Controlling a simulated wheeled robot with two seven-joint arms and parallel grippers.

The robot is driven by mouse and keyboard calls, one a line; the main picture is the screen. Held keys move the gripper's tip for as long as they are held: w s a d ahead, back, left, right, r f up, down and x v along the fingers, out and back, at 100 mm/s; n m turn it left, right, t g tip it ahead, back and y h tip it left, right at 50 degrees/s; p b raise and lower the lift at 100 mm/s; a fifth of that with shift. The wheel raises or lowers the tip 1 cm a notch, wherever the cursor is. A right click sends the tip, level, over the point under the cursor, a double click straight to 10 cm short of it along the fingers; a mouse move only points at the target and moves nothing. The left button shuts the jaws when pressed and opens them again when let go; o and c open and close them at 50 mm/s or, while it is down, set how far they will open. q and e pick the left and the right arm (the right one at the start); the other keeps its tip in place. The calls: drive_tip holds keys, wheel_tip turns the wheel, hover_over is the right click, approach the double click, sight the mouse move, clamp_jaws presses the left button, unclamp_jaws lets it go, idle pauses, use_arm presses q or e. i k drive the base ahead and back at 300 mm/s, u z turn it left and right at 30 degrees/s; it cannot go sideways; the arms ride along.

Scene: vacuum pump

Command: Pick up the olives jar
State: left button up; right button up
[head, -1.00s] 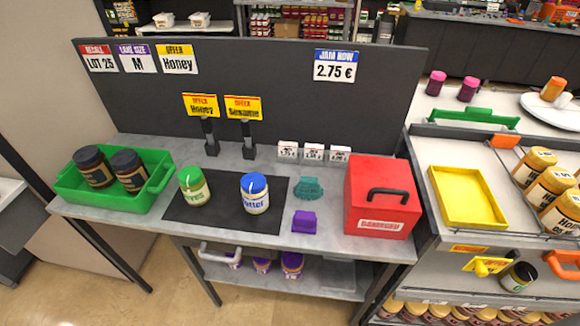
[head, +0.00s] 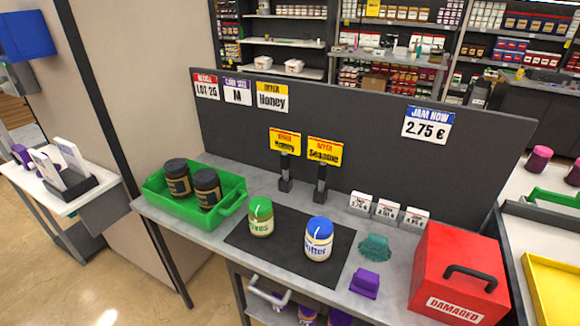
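The olives jar (head: 260,218) has a green lid and a pale label with green letters ending in "ves". It stands upright on the left part of a black mat (head: 284,262) on the grey table. A jar with a blue lid and a label ending in "tter" (head: 318,240) stands to its right on the same mat, apart from it. Neither of my grippers shows in the head view.
A green crate (head: 232,207) with two dark-lidded jars (head: 206,188) is left of the mat. Two sign holders (head: 286,170) stand behind it. A teal brush-like item (head: 375,248), a purple block (head: 365,283) and a red "DAMAGED" box (head: 460,275) are to the right.

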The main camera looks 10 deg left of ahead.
sight(263, 227)
drive_tip(key=u, duration=1.65)
drive_tip(key=k, duration=1.05)
drive_tip(key=z, duration=1.75)
drive_tip(key=i, duration=0.5)
drive_tip(key=u, duration=0.05)
